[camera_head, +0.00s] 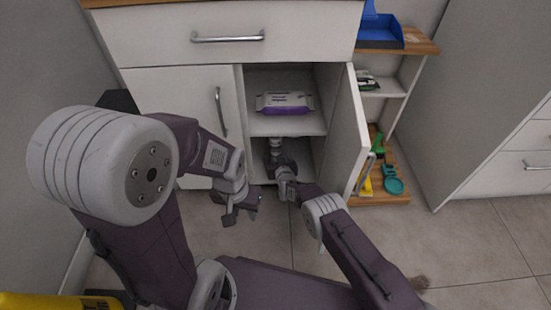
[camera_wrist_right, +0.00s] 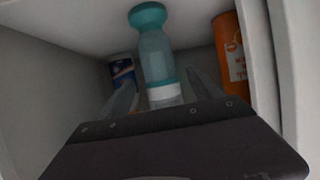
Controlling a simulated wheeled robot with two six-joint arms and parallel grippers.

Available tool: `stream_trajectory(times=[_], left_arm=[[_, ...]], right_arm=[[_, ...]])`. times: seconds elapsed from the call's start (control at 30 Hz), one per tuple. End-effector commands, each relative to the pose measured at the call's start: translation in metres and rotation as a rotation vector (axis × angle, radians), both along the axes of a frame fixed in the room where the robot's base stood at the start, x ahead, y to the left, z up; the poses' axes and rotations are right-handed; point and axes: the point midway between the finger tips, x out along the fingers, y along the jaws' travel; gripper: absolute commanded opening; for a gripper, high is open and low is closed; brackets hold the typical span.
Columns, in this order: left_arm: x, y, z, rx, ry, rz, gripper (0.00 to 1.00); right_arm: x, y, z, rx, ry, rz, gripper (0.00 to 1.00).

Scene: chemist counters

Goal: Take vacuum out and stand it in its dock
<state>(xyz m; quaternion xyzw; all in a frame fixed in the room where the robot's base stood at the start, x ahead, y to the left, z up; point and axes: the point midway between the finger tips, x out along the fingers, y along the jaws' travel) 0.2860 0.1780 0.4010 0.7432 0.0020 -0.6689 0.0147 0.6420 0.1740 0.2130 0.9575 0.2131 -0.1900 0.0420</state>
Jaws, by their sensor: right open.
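A slim grey bottle-shaped thing with teal ends (camera_wrist_right: 158,60), which I take for the vacuum, stands in the lower compartment of the open cabinet. In the right wrist view it is between the two spread fingers of my right gripper (camera_wrist_right: 164,95), which is open. In the head view my right gripper (camera_head: 282,168) reaches into that compartment and hides much of it. My left gripper (camera_head: 242,204) hangs in front of the closed left door; its jaws are too small to read. A teal thing (camera_head: 393,184) on the low side shelf may be the dock; I cannot tell.
Beside the vacuum stand an orange container (camera_wrist_right: 230,55) and a blue-and-white can (camera_wrist_right: 122,70). A wipes pack (camera_head: 284,102) lies on the shelf above. The open door (camera_head: 347,135) stands right of my right arm. Clear floor (camera_head: 470,240) lies to the right.

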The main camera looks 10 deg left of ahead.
Motion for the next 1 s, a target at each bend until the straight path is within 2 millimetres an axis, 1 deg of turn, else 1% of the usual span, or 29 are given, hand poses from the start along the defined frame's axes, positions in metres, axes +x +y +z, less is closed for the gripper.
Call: stream_trajectory(times=[0.03,0.1,0.2,0.3,0.4,0.67,0.7,0.77,0.8,0.87,0.9,0.93,1.0], left_arm=[[0.000,0.000,-0.026,0.000,0.001,0.000,0.36],[0.000,0.000,-0.044,0.000,0.001,0.000,0.36],[0.000,0.000,-0.065,0.000,0.001,0.000,0.36],[0.000,0.000,-0.078,0.000,0.001,0.000,0.36],[0.000,0.000,-0.082,0.000,0.001,0.000,0.36],[0.000,0.000,-0.080,0.000,0.001,0.000,0.36],[0.000,0.000,-0.080,0.000,0.001,0.000,0.36],[0.000,0.000,-0.080,0.000,0.001,0.000,0.36],[0.000,0.000,-0.080,0.000,0.001,0.000,0.36],[0.000,0.000,-0.080,0.000,0.001,0.000,0.36],[0.000,0.000,-0.080,0.000,0.001,0.000,0.36],[0.000,0.000,-0.080,0.000,0.001,0.000,0.36],[0.000,0.000,-0.080,0.000,0.001,0.000,0.36]], right_arm=[[0.006,0.003,-0.018,0.003,-0.003,0.001,0.74],[0.013,0.007,-0.025,0.003,-0.003,0.000,0.74],[0.023,0.011,-0.029,0.001,-0.003,-0.002,0.74],[0.030,0.014,-0.028,0.001,-0.003,-0.002,0.74],[0.033,0.016,-0.026,-0.001,-0.001,-0.001,0.74],[0.033,0.016,-0.022,0.000,0.000,0.000,0.74],[0.033,0.016,-0.022,0.000,0.000,0.000,0.63],[0.033,0.016,-0.022,0.000,0.000,0.000,0.46],[0.033,0.016,-0.022,0.000,0.000,0.000,0.35],[0.033,0.016,-0.022,-0.001,0.000,0.000,0.18],[0.033,0.016,-0.022,-0.001,0.000,0.000,0.07],[0.033,0.016,-0.022,-0.001,0.000,0.000,0.00],[0.033,0.016,-0.022,0.000,-0.001,0.000,0.00]])
